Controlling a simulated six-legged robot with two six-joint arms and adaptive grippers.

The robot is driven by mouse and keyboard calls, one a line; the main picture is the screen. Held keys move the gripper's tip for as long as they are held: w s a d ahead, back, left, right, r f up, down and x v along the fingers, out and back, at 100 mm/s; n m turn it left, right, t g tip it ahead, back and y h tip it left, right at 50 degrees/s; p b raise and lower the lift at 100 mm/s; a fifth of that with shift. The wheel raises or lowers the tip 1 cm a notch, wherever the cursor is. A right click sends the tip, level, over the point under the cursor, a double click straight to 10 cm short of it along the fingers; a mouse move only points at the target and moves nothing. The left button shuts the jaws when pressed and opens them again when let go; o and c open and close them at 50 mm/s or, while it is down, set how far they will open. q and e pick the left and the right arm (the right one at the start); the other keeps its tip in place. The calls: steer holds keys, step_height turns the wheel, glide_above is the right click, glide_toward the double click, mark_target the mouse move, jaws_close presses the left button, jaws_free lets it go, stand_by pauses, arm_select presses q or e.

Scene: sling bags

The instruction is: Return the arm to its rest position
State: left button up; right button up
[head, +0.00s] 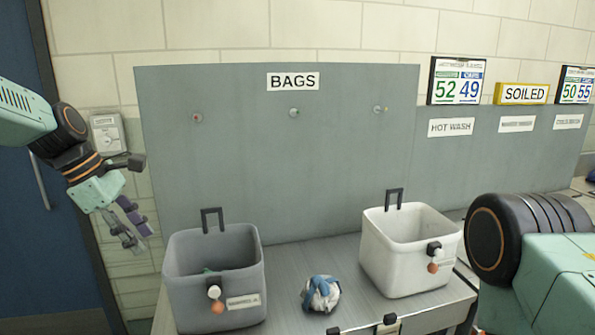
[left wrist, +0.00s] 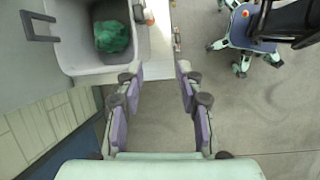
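My left gripper (head: 132,230) hangs at the left of the head view, in front of the tiled wall and left of the grey bag. Its two fingers are apart and nothing is between them. In the left wrist view the left gripper (left wrist: 160,95) is open and empty over the floor. My right arm shows at the lower right of the head view as a dark joint and a green link; its gripper is out of the picture.
A grey bin (head: 247,290) with a green bundle (left wrist: 112,37) inside and a white bin (head: 385,265) stand on the metal table (head: 285,262). A blue and white bundle (head: 321,293) lies between them.

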arm_select(q)
steer(key=w+a+f+m+t+y, duration=0.1)
steer(key=w+f+m+t, duration=0.1)
steer(key=w+f+m, duration=0.15)
steer(key=s+d+f+m+t+y+b, duration=0.1)
steer(key=s+d+f+m+b, duration=0.25)
steer(key=f, duration=0.85)
steer(key=s+f+m+t+y+b, duration=0.15)
steer(key=s+f+m+b, duration=0.35)
steer(key=f, duration=0.7)
steer(key=s+d+f+m+g+b, duration=0.2)
steer(key=s+f+m+g+b, duration=0.1)
steer(key=s+f, duration=1)
steer(key=s+d+f+m+g+b, duration=0.2)
steer(key=s+f+b, duration=0.4)
steer(key=s+f, duration=0.7)
steer(key=s+m+g, duration=0.1)
steer(key=s+m, duration=0.1)
steer(key=s, duration=0.5)
steer(key=shift+f+y+b, duration=0.2)
steer(key=shift+y+b, duration=0.1)
steer(key=shift+y, duration=0.05)
steer(key=shift+w+g, duration=0.1)
steer(key=shift+g, duration=0.15)
